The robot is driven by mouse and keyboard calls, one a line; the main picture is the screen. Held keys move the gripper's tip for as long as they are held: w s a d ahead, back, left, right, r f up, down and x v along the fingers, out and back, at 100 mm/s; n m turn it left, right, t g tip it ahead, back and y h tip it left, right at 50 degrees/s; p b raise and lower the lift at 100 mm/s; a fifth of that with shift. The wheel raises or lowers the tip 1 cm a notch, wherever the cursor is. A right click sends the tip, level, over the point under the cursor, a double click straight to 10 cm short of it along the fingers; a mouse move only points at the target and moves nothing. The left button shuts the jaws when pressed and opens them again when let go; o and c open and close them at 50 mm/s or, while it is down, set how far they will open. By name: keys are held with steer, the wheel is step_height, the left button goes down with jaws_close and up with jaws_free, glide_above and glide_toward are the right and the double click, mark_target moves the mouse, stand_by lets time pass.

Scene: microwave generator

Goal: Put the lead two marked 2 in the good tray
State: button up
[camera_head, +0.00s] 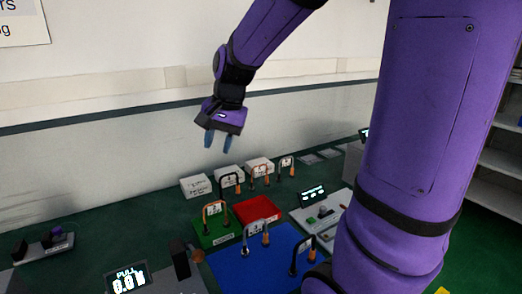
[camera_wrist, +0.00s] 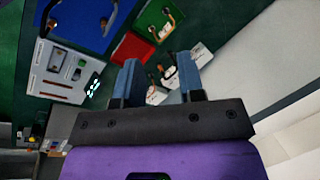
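My gripper (camera_head: 220,141) hangs open and empty above the back of the bench, its two blue fingers apart. They also show in the wrist view (camera_wrist: 160,80). Several arched leads with small label cards stand about, and I cannot surely read which is marked 2. An orange lead (camera_head: 215,205) stands at the green tray (camera_head: 204,241). A grey lead (camera_head: 256,236) and a black lead (camera_head: 301,252) stand on the blue mat (camera_head: 240,271). More leads stand by the white blocks, including a black one (camera_head: 230,180). The green tray's label is too small to read.
A red tray (camera_head: 256,208) sits beside the green one. White blocks (camera_head: 196,186) line the back near the wall. A white panel with a display (camera_head: 313,194) stands right, a meter (camera_head: 128,279) front left. My arm hides the right side.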

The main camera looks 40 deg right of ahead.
steer(key=s+a+r+n+t+h, duration=0.1)
steer(key=s+n, duration=0.3)
steer(key=s, duration=0.5)
steer(key=s+a+r+n+t, duration=0.1)
steer(key=s+r+n, duration=0.3)
steer(key=s, duration=0.5)
steer(key=shift+s+a+n+t+h, duration=0.3)
steer(key=shift+a+n+t+h, duration=0.1)
steer(key=shift+a+n, duration=0.35)
